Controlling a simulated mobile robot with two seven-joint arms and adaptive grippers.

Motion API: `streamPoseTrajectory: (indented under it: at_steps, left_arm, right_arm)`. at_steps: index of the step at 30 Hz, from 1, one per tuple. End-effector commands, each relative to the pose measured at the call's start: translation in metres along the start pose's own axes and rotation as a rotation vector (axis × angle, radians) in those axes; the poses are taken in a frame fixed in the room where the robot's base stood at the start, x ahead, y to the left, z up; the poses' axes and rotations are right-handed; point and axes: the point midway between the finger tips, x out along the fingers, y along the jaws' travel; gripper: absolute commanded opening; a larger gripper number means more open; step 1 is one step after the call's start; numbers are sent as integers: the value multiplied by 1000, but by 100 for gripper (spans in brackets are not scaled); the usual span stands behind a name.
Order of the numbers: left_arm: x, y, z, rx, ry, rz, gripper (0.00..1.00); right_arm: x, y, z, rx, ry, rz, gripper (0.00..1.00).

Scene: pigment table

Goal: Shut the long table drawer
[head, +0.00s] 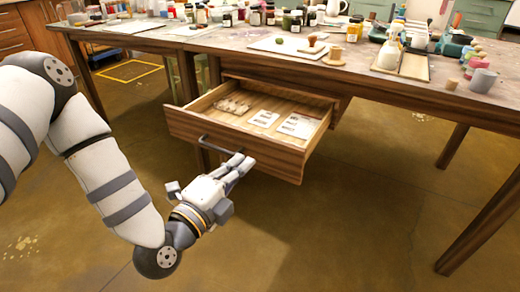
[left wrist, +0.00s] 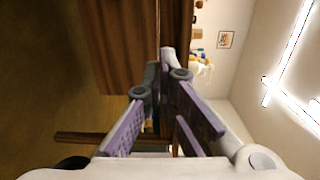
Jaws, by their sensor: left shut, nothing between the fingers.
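The long table drawer (head: 235,140) stands pulled out from under the wooden table (head: 290,72) in the head view. Its dark bar handle (head: 222,149) is on the front face. Several pale cards lie on the drawer's floor. My left gripper (head: 240,162) is shut and empty, with its fingertips at the drawer front close to the handle; I cannot tell whether they touch. In the left wrist view the gripper's fingers (left wrist: 162,62) come together in front of brown wood (left wrist: 120,45). My right gripper is in neither view.
Jars and bottles (head: 250,15) crowd the tabletop's back edge. A table leg (head: 480,230) is at the right. The floor in front of the drawer is clear.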

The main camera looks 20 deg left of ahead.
Motion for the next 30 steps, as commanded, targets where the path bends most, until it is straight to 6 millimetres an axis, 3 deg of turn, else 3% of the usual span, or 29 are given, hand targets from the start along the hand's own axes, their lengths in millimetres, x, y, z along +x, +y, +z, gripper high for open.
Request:
streamPoseTrajectory:
  at_steps: [6,12,30]
  left_arm:
    - [47,3,0,-1,-1,1,0]
    - [76,3,0,-1,-1,3,0]
    - [89,0,-2,2,4,3,0]
  right_arm:
    - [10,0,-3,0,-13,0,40]
    - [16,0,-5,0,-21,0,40]
    - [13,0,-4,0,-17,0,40]
